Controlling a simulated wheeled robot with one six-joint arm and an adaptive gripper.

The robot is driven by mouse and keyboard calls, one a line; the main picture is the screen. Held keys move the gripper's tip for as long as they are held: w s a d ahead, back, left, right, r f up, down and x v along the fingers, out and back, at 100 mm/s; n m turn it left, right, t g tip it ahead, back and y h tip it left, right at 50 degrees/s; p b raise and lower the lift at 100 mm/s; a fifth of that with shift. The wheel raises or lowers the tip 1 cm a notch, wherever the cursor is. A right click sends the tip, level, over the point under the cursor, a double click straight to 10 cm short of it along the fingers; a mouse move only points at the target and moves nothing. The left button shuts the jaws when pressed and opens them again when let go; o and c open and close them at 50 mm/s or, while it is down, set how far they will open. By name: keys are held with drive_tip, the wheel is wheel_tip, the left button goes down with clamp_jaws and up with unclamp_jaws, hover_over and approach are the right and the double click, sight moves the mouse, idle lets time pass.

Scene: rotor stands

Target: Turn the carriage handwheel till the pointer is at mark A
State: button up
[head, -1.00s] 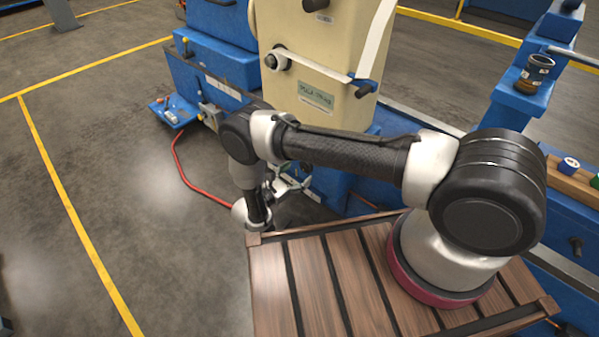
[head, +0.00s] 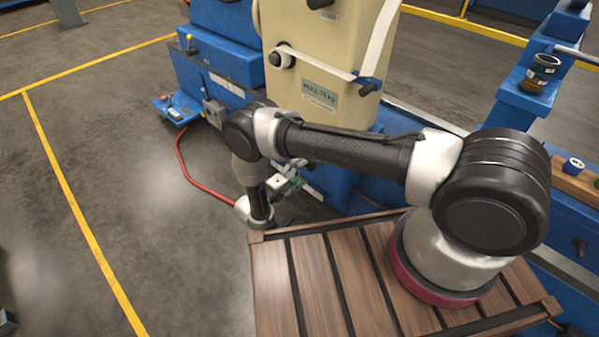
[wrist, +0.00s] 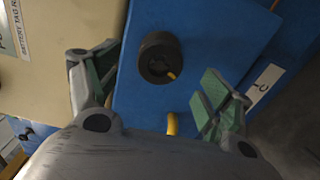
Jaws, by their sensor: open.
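A round black knob with a yellow mark on its face (wrist: 160,58) sits on a blue panel in the wrist view; it may be the carriage handwheel, but I cannot be sure. My gripper (wrist: 157,66) is open, its green-padded fingers to the left and right of the knob in the picture, with nothing held. I cannot tell how far it is from the knob. In the head view my gripper (head: 288,180) is low beside the blue machine, partly hidden by my arm. A white label with a dark letter, seemingly C (wrist: 264,84), is right of the knob. No pointer or mark A is readable.
A yellow curved piece (wrist: 172,123) shows below the knob. A red hose (head: 185,165) lies on the floor at left.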

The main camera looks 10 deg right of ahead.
idle(0.4)
drive_tip(key=x, duration=0.3)
drive_tip(key=shift+w+d, duration=0.1)
drive_tip(key=shift+d, duration=0.1)
idle(0.4)
drive_tip(key=c, duration=1.3)
